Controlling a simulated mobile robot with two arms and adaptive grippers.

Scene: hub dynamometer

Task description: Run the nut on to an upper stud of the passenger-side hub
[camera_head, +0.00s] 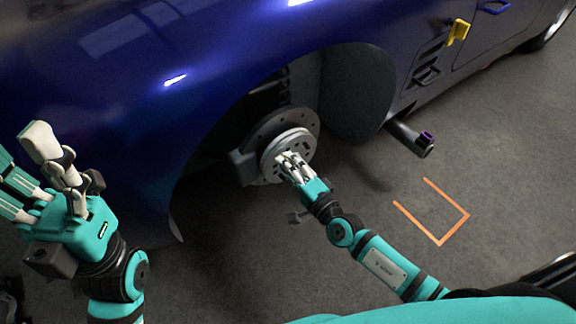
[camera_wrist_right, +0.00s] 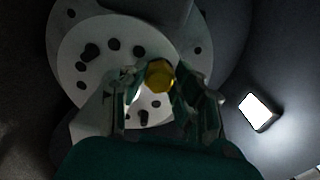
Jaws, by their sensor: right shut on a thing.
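The hub (camera_head: 288,143) is a pale round disc in the dark wheel arch of the blue car. In the right wrist view the hub face (camera_wrist_right: 70,60) shows several dark round spots; I cannot tell which are studs and which are holes. My right gripper (camera_head: 289,160) is at the hub face. In the wrist view it is shut on a gold hexagonal nut (camera_wrist_right: 160,74), held in front of the hub face. I cannot tell whether the nut touches a stud. My left gripper (camera_head: 42,165) is raised at the left, open and empty, away from the hub.
The dark fender (camera_head: 130,120) arches over the hub. A dark brake disc (camera_head: 308,118) sits behind it. An orange outline (camera_head: 455,230) marks the clear grey floor at right. A lit lamp (camera_wrist_right: 258,109) shows in the wrist view.

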